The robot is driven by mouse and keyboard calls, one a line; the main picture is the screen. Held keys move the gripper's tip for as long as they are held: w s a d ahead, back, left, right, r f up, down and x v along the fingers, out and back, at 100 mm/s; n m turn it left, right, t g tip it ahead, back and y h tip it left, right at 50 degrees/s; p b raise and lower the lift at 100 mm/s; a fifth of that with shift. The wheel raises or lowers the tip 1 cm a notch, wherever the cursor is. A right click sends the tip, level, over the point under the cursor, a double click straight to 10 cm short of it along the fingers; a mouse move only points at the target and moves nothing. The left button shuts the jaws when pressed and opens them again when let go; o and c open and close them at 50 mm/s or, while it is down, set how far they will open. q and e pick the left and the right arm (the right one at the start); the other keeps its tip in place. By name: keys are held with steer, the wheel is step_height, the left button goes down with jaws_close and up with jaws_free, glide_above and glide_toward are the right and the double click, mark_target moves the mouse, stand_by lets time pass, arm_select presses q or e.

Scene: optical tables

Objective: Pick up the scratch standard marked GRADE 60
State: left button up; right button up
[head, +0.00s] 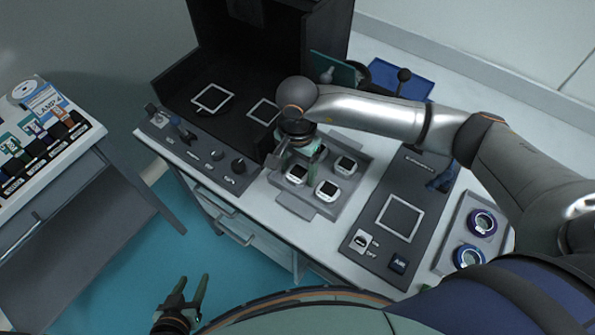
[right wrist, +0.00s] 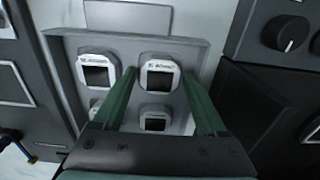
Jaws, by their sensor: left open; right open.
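Several scratch standards, pale rounded squares with dark windows, sit in a grey tray (head: 325,213), which also shows in the right wrist view (right wrist: 130,45). Their markings are too small to read, so I cannot tell which is GRADE 60. My right gripper (head: 290,160) is open above the tray's left side. In the right wrist view its green fingers (right wrist: 158,76) stand either side of one standard (right wrist: 160,76), the front-left one in the head view (head: 296,174). Another standard (right wrist: 97,71) is beside it. The gripper partly hides the back-left one. My left gripper (head: 190,292) is open and empty, away from the bench.
A control panel with knobs (head: 238,166) and a dark hood lie left of the tray. A panel with a white square outline (head: 399,218) lies right, then a holder with two ringed parts (head: 482,223). A side table (head: 40,190) with small bottles stands far left.

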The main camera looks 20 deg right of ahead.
steer(key=c, duration=1.1)
steer(key=shift+c, duration=0.4)
steer(key=shift+r, duration=0.1)
